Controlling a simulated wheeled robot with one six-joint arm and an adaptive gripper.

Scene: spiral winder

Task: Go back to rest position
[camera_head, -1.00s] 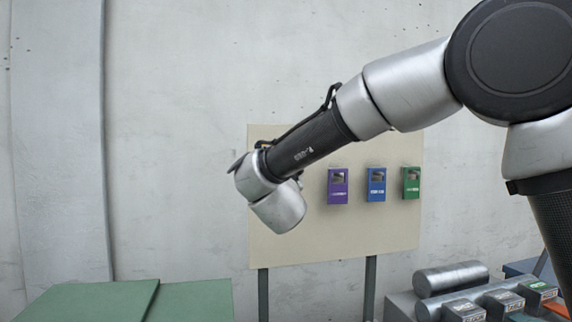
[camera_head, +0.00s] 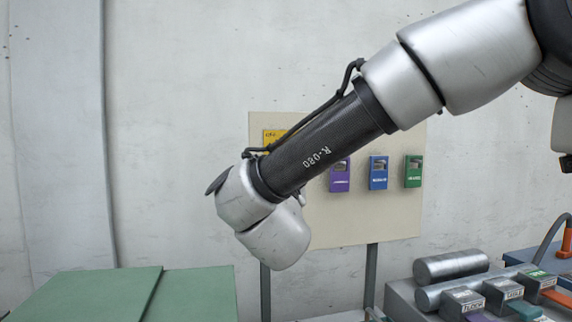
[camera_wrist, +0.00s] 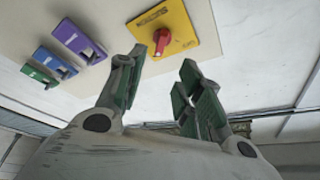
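My gripper (camera_wrist: 163,85) shows in the wrist view with its two green-padded fingers spread apart and nothing between them. Beyond the fingertips is a yellow plate (camera_wrist: 180,22) with a red rotary knob (camera_wrist: 170,42) on the board. In the head view my arm reaches down to the left across the board, and my fingers do not show there. The yellow plate (camera_head: 272,135) is partly hidden behind my arm in that view.
The beige board (camera_head: 390,220) on posts carries purple (camera_head: 340,178), blue (camera_head: 378,174) and green (camera_head: 413,172) boxes. A green-topped surface (camera_head: 90,292) lies lower left. A grey machine with metal rollers (camera_head: 450,266) and labelled blocks stands lower right. A plain wall is behind.

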